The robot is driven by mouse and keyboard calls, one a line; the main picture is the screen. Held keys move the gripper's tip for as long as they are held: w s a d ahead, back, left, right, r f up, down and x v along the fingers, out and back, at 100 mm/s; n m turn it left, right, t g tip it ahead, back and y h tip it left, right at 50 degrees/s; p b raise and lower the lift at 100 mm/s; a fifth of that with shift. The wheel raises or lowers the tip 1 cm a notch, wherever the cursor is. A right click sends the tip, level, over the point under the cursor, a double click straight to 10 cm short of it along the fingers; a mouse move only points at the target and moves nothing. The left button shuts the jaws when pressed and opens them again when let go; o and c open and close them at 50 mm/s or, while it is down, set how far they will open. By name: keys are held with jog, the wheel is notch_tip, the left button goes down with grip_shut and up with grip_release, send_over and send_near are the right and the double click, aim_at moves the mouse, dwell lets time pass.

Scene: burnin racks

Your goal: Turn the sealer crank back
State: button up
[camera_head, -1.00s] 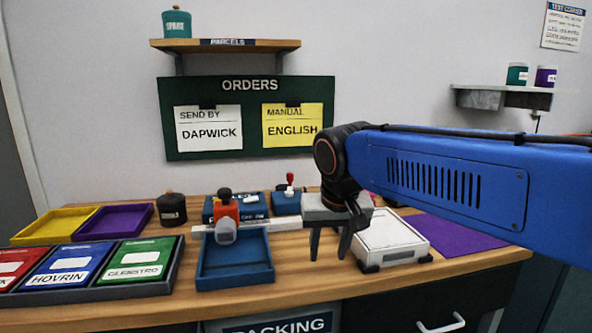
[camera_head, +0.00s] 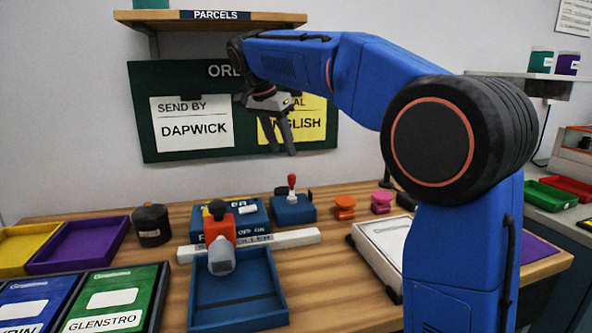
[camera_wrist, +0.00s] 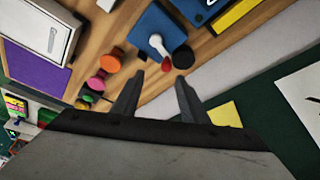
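A small blue device (camera_head: 293,208) with an upright lever and red knob (camera_head: 292,182) stands at the back of the bench; this looks like the sealer and its crank. In the wrist view, the blue device (camera_wrist: 152,28) shows a pale crank arm (camera_wrist: 158,46) with a red tip beside a black round part. My gripper (camera_head: 280,148) is raised in front of the orders board, above and behind the bench things, touching nothing. Its fingers (camera_wrist: 158,88) are apart with nothing between them.
Orange (camera_head: 344,207) and pink (camera_head: 381,202) stamp-like pieces stand right of the lever device. A white scale-like box (camera_head: 375,250) is partly behind my arm. The orders board (camera_head: 150,80) hangs behind.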

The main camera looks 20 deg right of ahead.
aim_at(291, 175)
jog(key=shift+m, duration=0.3)
jog(key=x, duration=0.4)
jog(key=w+x, duration=0.1)
jog(key=x, duration=0.3)
jog(key=w+x, duration=0.1)
jog(key=x, duration=0.3)
jog(key=shift+a+r, duration=0.1)
jog(key=shift+r, duration=0.05)
grip_shut()
